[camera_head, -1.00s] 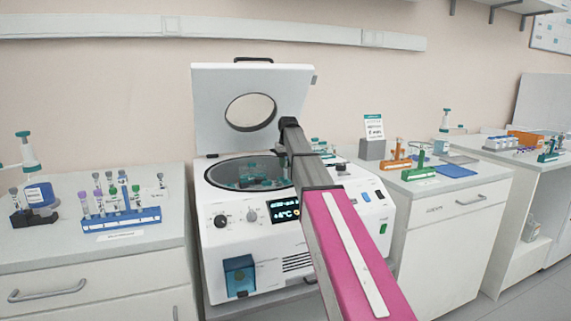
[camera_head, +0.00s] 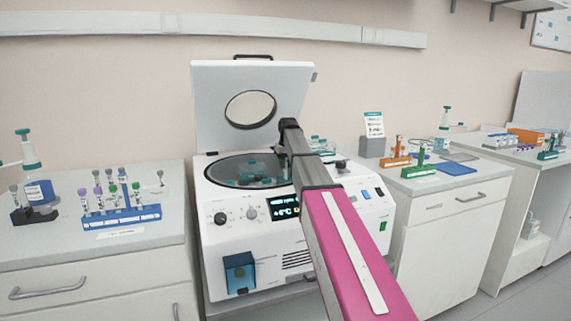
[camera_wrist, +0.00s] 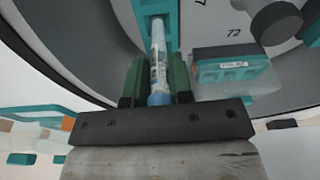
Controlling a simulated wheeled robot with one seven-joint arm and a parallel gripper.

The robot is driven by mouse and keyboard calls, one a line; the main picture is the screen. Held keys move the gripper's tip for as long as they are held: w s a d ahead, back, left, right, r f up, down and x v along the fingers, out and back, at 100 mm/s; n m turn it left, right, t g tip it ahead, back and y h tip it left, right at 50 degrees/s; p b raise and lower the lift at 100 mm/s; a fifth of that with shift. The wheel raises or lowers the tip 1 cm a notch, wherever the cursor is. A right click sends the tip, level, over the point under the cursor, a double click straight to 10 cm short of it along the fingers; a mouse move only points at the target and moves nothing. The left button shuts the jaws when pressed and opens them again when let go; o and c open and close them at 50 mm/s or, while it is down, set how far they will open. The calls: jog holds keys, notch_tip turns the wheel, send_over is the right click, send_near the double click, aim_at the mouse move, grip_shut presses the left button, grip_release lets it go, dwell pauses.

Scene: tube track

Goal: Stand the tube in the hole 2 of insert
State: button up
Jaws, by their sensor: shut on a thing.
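In the wrist view my gripper (camera_wrist: 158,88) is shut on a tube (camera_wrist: 158,58), its green fingers on either side. The tube has a blue cap at the near end and a pale labelled body. Its far end overlaps a teal insert (camera_wrist: 145,8); I cannot tell whether it is inside a hole. Another teal insert (camera_wrist: 232,70) with several holes and a small label lies to the right, near a "72" mark. In the head view the open centrifuge (camera_head: 262,200) holds teal inserts (camera_head: 255,178) in its bowl. My arm hides part of the bowl, and my gripper is hard to make out there.
The centrifuge lid (camera_head: 222,105) stands open behind the bowl. A blue rack (camera_head: 122,217) with several tubes stands on the left counter, beside a bottle (camera_head: 40,190). Orange (camera_head: 396,162) and green (camera_head: 418,172) racks stand on the right counter. A dark rotor knob (camera_wrist: 277,22) is near the inserts.

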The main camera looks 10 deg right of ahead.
jog(key=shift+f, duration=0.1)
jog(key=shift+f, duration=1.6)
jog(key=o, duration=0.8)
notch_tip(320, 180, up, 11)
jog(key=s, duration=0.1)
jog(key=shift+s+d+f, duration=0.15)
jog(key=shift+s+d, duration=0.05)
jog(key=shift+s, duration=0.1)
